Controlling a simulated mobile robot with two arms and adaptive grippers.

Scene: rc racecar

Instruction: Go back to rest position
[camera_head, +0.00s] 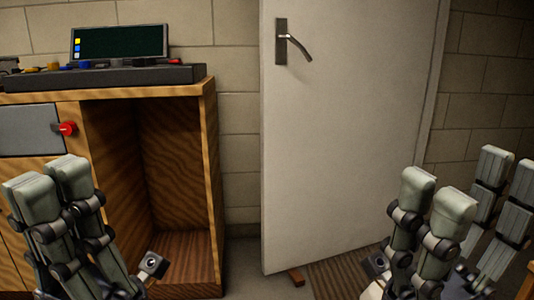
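My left gripper (50,185) is at the lower left with its grey-green fingers pointing up, in front of the wooden cabinet. Two finger segments show side by side; any opposing fingers are out of view or hidden, so its opening is unclear. My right gripper (471,190) is at the lower right, fingers up, in front of the door's lower right and the wall. Its two sets of fingers stand apart with nothing visible between them. I see no object held in either gripper.
A wooden cabinet (212,190) with an open compartment stands at left. On it is a dark console with a screen (119,42). A white door (345,140) with a metal handle (293,42) fills the middle.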

